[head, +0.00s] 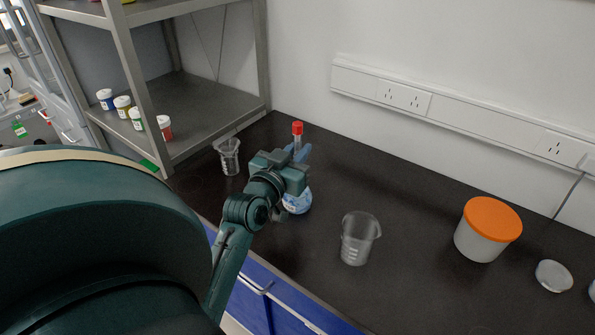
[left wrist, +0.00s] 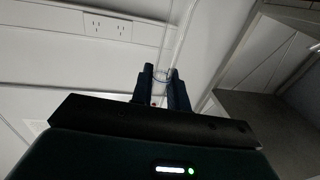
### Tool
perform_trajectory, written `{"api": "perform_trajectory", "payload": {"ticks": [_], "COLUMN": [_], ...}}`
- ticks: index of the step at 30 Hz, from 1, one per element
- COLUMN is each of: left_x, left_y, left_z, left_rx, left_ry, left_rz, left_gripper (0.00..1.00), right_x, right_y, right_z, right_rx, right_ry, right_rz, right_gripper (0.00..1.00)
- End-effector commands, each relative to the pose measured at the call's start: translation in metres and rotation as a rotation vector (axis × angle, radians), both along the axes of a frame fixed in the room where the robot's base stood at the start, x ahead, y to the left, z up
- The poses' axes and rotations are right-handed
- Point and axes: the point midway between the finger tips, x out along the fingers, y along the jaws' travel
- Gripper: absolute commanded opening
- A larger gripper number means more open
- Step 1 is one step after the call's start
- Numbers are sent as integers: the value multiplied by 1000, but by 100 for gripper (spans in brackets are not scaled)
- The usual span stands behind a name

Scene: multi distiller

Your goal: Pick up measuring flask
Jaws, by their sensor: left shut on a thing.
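The measuring flask (head: 297,203) has a red cap, a narrow neck and a round body with blue on it. It stands upright on, or just above, the black bench in the head view; I cannot tell which. My left gripper (head: 302,154) is shut on its neck, below the cap. The gripper and wrist hide the middle of the flask. In the left wrist view the two fingers (left wrist: 160,85) close on a clear round piece between them, and the rest of the flask is hidden. My right gripper is not in view.
A small beaker (head: 229,158) stands left of the flask and a larger beaker (head: 357,240) right of it. A white tub with an orange lid (head: 490,222) and a clear dish (head: 553,276) are farther right. A metal shelf (head: 205,112) stands at the left.

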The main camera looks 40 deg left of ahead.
Motion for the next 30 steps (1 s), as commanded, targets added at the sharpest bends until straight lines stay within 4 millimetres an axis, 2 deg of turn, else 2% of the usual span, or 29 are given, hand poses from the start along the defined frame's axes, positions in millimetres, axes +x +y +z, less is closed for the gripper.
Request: {"api": "perform_trajectory", "payload": {"ticks": [18, 22, 30], "left_x": [0, 0, 0], "left_y": [0, 0, 0], "left_z": [4, 22, 77], "left_rx": [1, 3, 3], "left_ry": [-4, -6, -8], "left_rz": [0, 0, 0], "left_gripper": [0, 0, 0], "right_x": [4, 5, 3], "right_y": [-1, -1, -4], "right_z": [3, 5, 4], "right_rx": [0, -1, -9], "right_ry": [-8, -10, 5], "right_rz": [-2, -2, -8], "right_gripper": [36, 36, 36]}}
